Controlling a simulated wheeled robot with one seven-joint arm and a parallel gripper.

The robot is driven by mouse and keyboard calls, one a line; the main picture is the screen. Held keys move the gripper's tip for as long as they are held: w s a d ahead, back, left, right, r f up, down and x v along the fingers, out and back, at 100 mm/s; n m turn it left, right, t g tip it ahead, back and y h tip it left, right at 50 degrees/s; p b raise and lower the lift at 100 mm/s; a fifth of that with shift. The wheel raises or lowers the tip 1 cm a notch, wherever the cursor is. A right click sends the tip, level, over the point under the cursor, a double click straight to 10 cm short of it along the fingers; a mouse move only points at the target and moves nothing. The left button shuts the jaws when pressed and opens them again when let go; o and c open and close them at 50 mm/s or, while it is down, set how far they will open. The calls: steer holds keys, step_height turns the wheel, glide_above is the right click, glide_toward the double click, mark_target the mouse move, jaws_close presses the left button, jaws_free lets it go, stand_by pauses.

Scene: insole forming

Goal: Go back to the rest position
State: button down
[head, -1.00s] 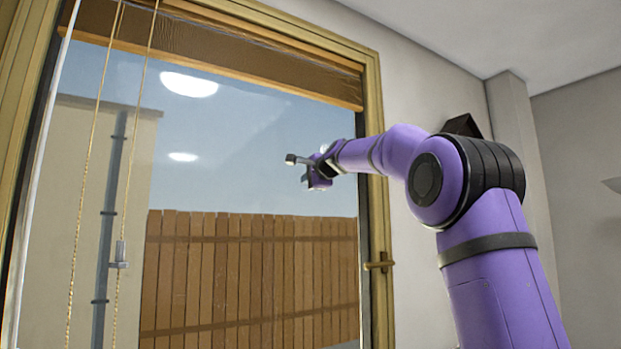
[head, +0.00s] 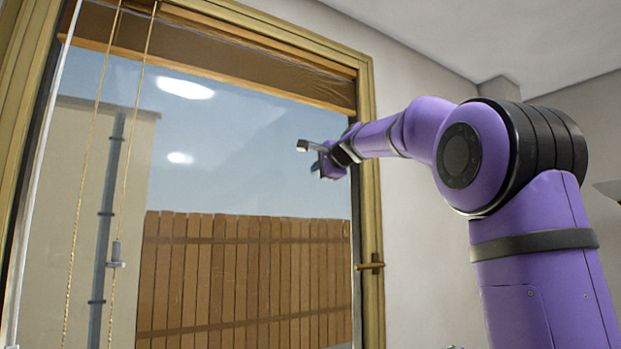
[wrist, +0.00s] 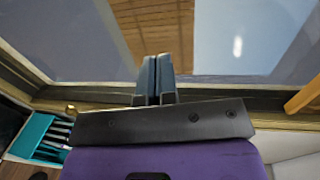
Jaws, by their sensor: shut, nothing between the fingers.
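My gripper (wrist: 154,80) shows in the wrist view with its two grey fingers together and nothing between them. In the head view my purple arm rises at the right and reaches left, with my gripper (head: 316,160) small in front of the window. No object is held.
A window (head: 250,140) with a wooden frame and a brass handle (head: 369,265) stands close to my arm. Blind cords (head: 118,190) hang at its left. In the wrist view a teal tray (wrist: 38,138) with several utensil-like items lies at the lower left.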

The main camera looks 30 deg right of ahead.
steer(key=shift+s+r, duration=0.25)
steer(key=shift+s, duration=0.55)
steer(key=shift+s+r, duration=0.2)
steer(key=shift+s, duration=0.55)
steer(key=s+a+f+n+g+y, duration=0.1)
steer(key=s+a+f+n+g, duration=0.4)
steer(key=s+a+f+n, duration=0.75)
steer(key=s+a+f+n+g, duration=0.2)
steer(key=s+f+g, duration=0.1)
steer(key=s+f, duration=0.9)
steer(key=s+a+f+n+g+h, duration=0.1)
steer(key=s+a+f+n+g, duration=0.1)
steer(key=s+f, duration=1)
step_height(320, 180, down, 6)
steer(key=shift+s+r+n+g, duration=0.1)
steer(key=shift+s+n+g, duration=0.15)
steer(key=shift+n+g, duration=0.4)
